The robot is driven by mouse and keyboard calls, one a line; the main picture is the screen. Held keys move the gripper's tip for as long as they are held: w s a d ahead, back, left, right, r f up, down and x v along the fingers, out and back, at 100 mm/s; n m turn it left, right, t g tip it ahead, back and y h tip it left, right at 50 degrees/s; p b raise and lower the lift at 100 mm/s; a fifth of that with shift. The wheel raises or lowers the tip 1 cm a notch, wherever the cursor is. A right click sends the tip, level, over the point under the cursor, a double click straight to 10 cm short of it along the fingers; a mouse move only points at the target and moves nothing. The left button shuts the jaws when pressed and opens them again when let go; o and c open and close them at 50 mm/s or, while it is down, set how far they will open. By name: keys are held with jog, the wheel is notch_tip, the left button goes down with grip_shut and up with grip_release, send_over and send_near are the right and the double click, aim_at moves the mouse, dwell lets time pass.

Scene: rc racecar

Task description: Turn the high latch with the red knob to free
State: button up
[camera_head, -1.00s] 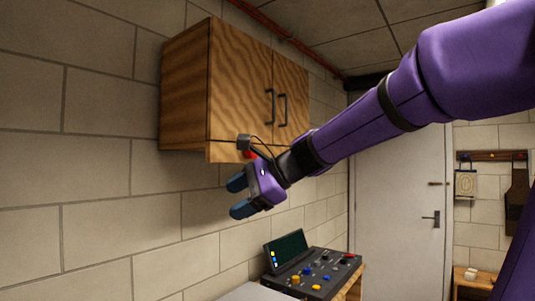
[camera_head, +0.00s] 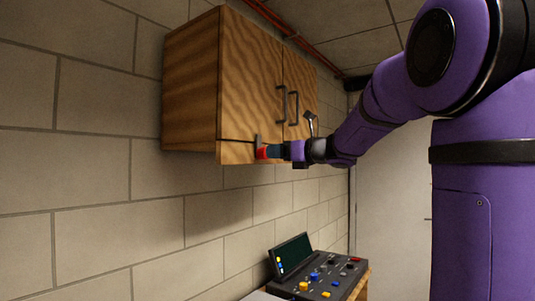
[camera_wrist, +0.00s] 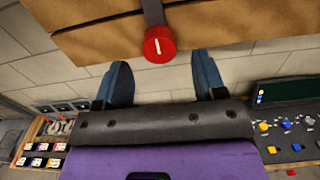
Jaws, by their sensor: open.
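The high latch with the red knob (camera_head: 262,153) is at the bottom front of the wooden wall cabinet. Its grey bar (camera_head: 257,140) stands upright above the knob in the head view. In the wrist view the red knob (camera_wrist: 159,44) has a white line on its face and hangs from a dark bar (camera_wrist: 152,12). My gripper (camera_head: 275,152) is right at the knob, facing the cabinet. In the wrist view my gripper (camera_wrist: 162,75) is open. The knob is just beyond its blue fingertips, roughly midway between them; contact is not visible.
The wooden cabinet (camera_head: 192,85) has two shut doors with dark handles (camera_head: 283,104). Below is a control console (camera_head: 325,280) with coloured buttons and a screen (camera_head: 292,254). The block wall (camera_head: 95,160) is left of the cabinet. The space under the cabinet is clear.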

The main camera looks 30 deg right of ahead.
aim_at(260, 152)
jog(key=shift+x, duration=2.35)
jog(key=c, duration=0.9)
